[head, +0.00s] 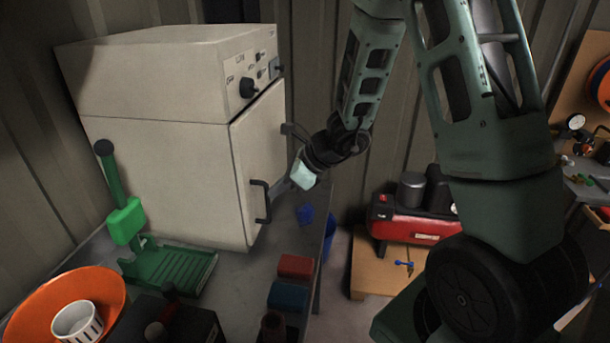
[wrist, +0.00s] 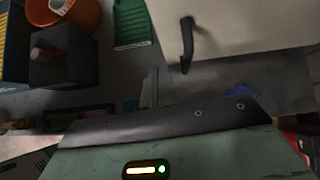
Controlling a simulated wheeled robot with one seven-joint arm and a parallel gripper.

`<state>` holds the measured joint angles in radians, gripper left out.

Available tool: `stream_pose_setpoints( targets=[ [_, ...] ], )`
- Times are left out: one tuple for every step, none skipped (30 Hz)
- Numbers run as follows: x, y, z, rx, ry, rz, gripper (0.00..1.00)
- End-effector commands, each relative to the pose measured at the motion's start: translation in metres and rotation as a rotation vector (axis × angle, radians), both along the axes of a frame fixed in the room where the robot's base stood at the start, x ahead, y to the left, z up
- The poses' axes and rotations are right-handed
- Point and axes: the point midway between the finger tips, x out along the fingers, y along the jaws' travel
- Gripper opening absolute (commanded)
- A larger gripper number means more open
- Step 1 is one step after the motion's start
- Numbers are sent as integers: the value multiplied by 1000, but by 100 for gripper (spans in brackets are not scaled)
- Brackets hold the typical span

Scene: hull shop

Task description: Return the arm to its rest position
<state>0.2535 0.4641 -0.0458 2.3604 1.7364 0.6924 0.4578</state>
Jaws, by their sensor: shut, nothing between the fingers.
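My arm reaches down from the top right in the head view, bent at the elbow. My gripper (head: 281,189) is shut and empty just right of the black door handle (head: 261,202) of a cream cabinet (head: 160,160). In the wrist view the narrow shut fingers (wrist: 151,88) show over the grey bench, left of and apart from the same handle (wrist: 187,45). The cabinet door looks closed.
On the bench stand a green stand with a slotted tray (head: 176,266), an orange bowl (head: 35,308) with a white cup (head: 77,322), and red (head: 295,267) and blue (head: 287,296) blocks. A red compressor (head: 415,226) stands behind my arm.

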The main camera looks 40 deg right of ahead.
Motion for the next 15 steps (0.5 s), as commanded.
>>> stream_pose_setpoints(
  targets=[
    [-4, -6, 7, -2, -5, -5, 0],
    [-7, -9, 10, -2, -5, -4, 0],
    [-11, -12, 15, -2, -4, -4, 0],
    [-14, -14, 19, -3, -4, -5, 0],
    [-17, -17, 23, -3, -4, -5, 0],
    [-20, -20, 28, -3, -5, -4, 0],
    [-23, -23, 31, -3, -3, -4, 0],
    [-26, -25, 34, -4, -3, -5, 0],
    [-29, -28, 39, -3, -2, -5, 0],
    [-31, -29, 41, -3, -2, -5, 0],
    [-33, -30, 43, -2, -2, -4, 0],
    [-35, -32, 46, -2, -1, -4, 0],
    [-36, -33, 47, -2, -1, -2, 0],
    [-37, -34, 48, -2, 0, -3, 0],
    [-38, -34, 50, -2, 1, -4, 0]
  ],
)
